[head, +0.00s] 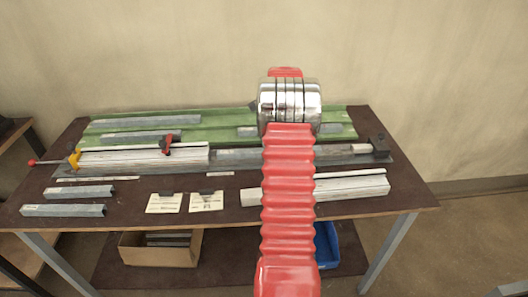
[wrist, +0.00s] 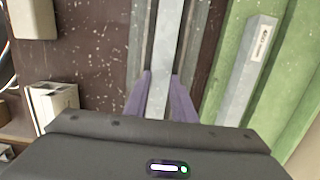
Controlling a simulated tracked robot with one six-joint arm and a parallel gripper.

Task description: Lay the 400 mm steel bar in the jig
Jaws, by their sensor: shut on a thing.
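My gripper is shut on a long grey steel bar (wrist: 168,40). Its purple fingers (wrist: 161,98) stand on either side of the bar in the wrist view. The bar runs up out of that view above the grey bed of the jig (wrist: 200,50); I cannot tell whether it touches the bed. In the head view my red arm hides my gripper. There the jig (head: 240,166) lies along the bench, with a pale fence at left, a yellow clamp (head: 74,158), a red clamp (head: 167,146) and a dark end block (head: 379,147).
A green grooved rack (head: 215,122) behind the jig holds several grey bars; one with a label (wrist: 249,65) shows in the wrist view. Pale profile (head: 345,188), two grey profiles (head: 80,192) and two cards (head: 206,201) lie in front. A cardboard box (head: 160,248) and blue bin (head: 326,246) stand below.

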